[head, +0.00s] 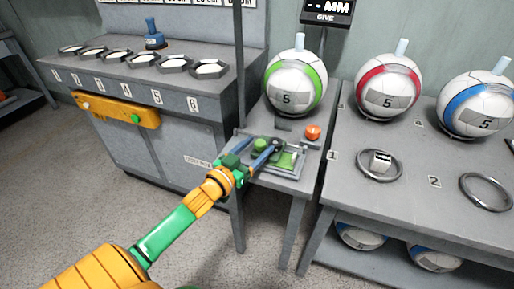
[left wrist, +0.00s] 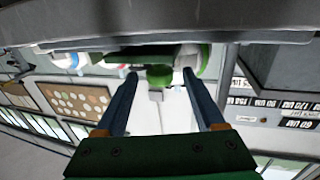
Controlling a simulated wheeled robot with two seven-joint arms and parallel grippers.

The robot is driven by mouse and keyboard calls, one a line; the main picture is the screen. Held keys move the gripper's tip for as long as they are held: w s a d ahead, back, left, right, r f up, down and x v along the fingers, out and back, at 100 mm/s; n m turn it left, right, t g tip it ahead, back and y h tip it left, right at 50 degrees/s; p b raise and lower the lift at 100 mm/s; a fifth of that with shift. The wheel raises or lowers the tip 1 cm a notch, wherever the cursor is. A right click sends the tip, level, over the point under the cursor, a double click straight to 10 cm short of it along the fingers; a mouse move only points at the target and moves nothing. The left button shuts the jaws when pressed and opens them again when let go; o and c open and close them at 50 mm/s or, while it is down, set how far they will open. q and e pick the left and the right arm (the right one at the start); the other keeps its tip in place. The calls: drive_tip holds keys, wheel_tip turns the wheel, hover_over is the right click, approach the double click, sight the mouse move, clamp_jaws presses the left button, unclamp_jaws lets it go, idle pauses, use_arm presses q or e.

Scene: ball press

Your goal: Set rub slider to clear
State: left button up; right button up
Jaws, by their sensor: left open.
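My left gripper (head: 268,149) is open over the small stand in the middle, its blue-grey fingers reaching toward a green knob (head: 261,144). In the left wrist view, the fingers of the left gripper (left wrist: 160,78) stand apart, and a rounded green part (left wrist: 158,75) shows between their tips. I cannot tell whether they touch it. A framed plate with a green patch (head: 287,161) lies just right of the fingers. No readable label marks the rub slider or its clear position. My right gripper is not in view.
A green-striped ball (head: 295,82) stands behind, with an orange button (head: 313,132) in front of it. Red-striped (head: 388,86) and blue-striped (head: 477,103) balls and a ring (head: 486,193) are on the right table. A yellow bar (head: 116,109) is on the left cabinet.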

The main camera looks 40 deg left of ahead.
use_arm(q)
drive_tip(key=shift+w, duration=0.2)
drive_tip(key=shift+s, duration=0.1)
clamp_jaws()
idle(1.2)
